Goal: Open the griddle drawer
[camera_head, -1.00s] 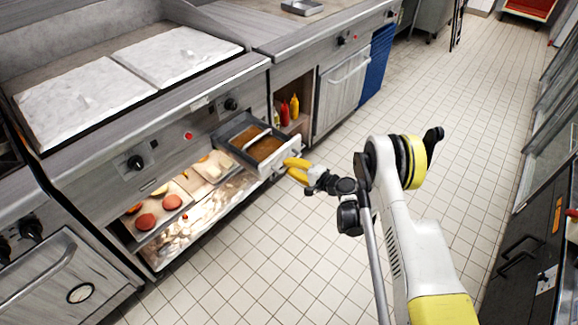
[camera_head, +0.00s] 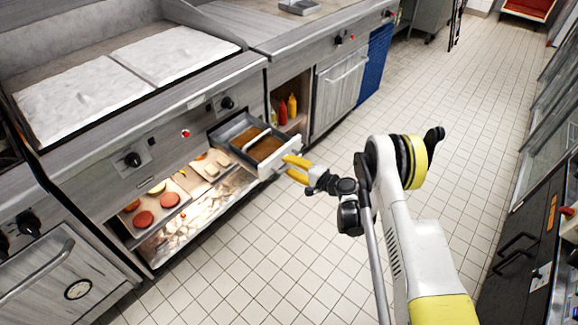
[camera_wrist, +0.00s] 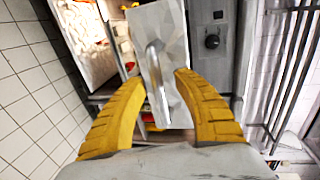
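The griddle drawer (camera_head: 238,128) stands pulled out below the griddle's control panel, with brown contents in its compartments. Its pale front (camera_wrist: 172,38) carries a bar handle (camera_wrist: 153,62) that shows in the wrist view. My gripper (camera_head: 285,167) is at the drawer front. In the wrist view its two yellow fingers (camera_wrist: 162,76) are spread apart, with the handle between them and a visible gap. Whether either finger touches the handle or the front cannot be told. The handle is hard to make out in the head view.
The griddle top (camera_head: 132,72) is above left. A lower shelf holds patties (camera_head: 143,218) and other food on boards. Red and yellow bottles (camera_head: 292,106) stand in an open bay beyond the drawer. The tiled floor (camera_head: 270,245) is clear to the right.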

